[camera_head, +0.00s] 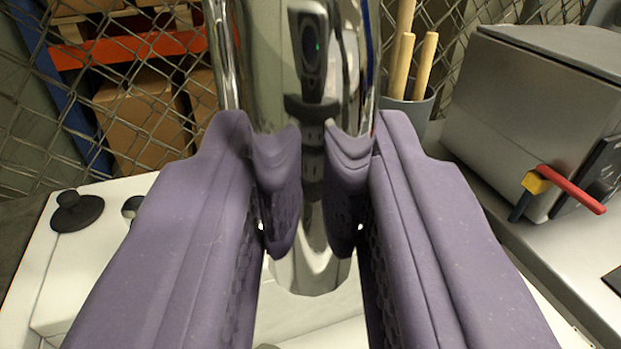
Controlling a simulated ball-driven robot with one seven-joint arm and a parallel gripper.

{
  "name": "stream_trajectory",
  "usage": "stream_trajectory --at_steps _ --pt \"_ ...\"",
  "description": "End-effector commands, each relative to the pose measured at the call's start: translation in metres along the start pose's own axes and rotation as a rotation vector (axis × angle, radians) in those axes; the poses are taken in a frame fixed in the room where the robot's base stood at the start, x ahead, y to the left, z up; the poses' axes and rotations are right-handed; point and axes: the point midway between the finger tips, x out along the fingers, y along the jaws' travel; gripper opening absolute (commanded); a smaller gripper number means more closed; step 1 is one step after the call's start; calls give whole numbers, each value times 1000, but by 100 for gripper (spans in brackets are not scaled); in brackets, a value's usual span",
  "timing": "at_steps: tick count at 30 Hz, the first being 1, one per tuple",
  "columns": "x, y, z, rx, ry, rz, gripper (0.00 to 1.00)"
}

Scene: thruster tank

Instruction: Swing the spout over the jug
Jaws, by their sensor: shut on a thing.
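The shiny chrome spout (268,65) stands upright in the upper middle, very close to me, and mirrors my gripper. Its lower end shows between and below my fingers. My gripper (311,190) has two purple fingers that reach forward on either side of the chrome and are shut on it. The fingers hide part of the spout and much of what lies below. I make out no jug in this view.
A white sink top (90,252) lies below, with a black plug (76,212) at left. At right stand a grey pot of wooden handles (408,108) and a grey metal box (530,110), with a red-and-yellow lever (565,187). Wire mesh (40,130) closes the back.

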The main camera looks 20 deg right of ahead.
Motion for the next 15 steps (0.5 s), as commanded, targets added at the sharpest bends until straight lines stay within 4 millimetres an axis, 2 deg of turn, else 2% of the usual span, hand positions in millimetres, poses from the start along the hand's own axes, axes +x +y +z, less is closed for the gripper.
stream_trajectory --at_steps 11,12,13,15 --pt "0 -1 -1 2 3 -1 0" --pt "0 -1 -1 2 2 -1 37" --pt "0 -1 -1 2 2 -1 44" --pt "0 -1 -1 1 2 -1 46"
